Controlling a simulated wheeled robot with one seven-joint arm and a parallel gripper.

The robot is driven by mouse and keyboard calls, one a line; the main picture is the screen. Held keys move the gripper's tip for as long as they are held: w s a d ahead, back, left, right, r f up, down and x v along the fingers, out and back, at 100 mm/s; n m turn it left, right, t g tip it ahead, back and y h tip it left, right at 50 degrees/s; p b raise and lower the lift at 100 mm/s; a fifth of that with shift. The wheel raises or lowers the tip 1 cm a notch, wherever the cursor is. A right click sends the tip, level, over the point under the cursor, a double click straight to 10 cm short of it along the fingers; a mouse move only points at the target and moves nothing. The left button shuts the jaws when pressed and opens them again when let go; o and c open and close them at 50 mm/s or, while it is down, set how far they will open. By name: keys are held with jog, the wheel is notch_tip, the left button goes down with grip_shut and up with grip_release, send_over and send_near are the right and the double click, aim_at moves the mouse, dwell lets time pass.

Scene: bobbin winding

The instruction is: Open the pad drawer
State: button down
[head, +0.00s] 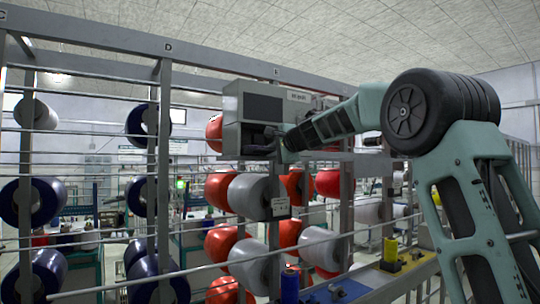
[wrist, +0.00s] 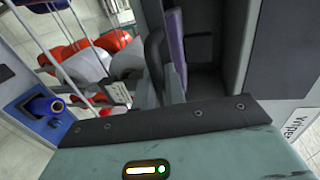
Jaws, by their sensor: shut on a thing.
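The grey pad cabinet (head: 231,103) hangs on the rack frame in the head view, with a dark panel above and a dark drawer area (head: 256,138) below. My gripper (head: 272,143) is at the lower front of it. How far the drawer stands out I cannot tell.
Red and grey bobbins (head: 250,196) sit on the rack close below the cabinet, and dark blue bobbins (head: 38,200) at the left. Metal rails cross in front.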

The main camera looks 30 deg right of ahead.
jog(key=f+b+v, duration=0.2)
jog(key=b+v, duration=0.3)
jog(key=v, duration=0.5)
jog(key=shift+s, duration=0.15)
jog(key=c, duration=1.5)
grip_release()
jog(key=shift+c, duration=0.2)
jog(key=b+v, duration=0.4)
jog(key=v, duration=1.3)
jog(key=shift+s, duration=0.2)
